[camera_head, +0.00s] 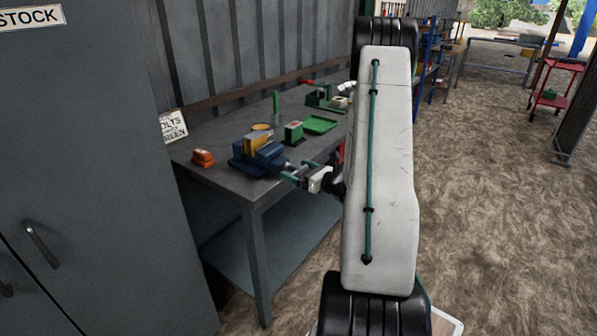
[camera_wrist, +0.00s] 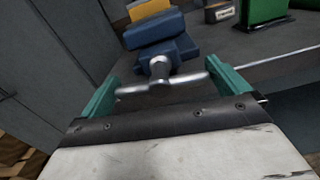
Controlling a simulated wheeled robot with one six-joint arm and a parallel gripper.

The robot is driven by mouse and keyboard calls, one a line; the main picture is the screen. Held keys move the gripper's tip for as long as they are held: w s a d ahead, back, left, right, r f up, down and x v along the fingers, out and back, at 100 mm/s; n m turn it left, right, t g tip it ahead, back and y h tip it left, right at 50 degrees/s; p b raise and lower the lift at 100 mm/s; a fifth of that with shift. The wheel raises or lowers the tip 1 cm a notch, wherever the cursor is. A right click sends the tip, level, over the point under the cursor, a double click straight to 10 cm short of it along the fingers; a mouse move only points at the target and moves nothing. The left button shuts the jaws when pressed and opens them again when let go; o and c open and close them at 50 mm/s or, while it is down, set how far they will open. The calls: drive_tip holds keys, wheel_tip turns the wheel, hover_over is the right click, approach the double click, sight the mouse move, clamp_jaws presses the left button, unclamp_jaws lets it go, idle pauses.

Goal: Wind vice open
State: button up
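The blue vice (camera_head: 245,165) sits on the grey workbench near its front left corner. Its blue body (camera_wrist: 165,45) also shows at the top of the wrist view, with a silver screw end (camera_wrist: 160,68) and a crosswise handle bar (camera_wrist: 140,89) facing me. A yellow block (camera_head: 257,141) is at the vice's jaws; I cannot tell how tightly it is held. My gripper (camera_head: 291,171) is at the front of the vice. In the wrist view its green fingers (camera_wrist: 161,72) are wide apart, one beside each end of the handle bar. I cannot tell whether they touch it.
The workbench (camera_head: 225,182) also holds an orange box (camera_head: 203,158), a green box (camera_head: 293,133), a green tray (camera_head: 320,124) and a green machine (camera_head: 325,97) farther back. A grey cabinet (camera_head: 90,180) stands close on the left. Open floor (camera_head: 480,200) lies to the right.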

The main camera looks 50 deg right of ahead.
drive_tip(key=s, duration=0.7)
drive_tip(key=shift+s+d, duration=0.3)
drive_tip(key=shift+s, duration=0.1)
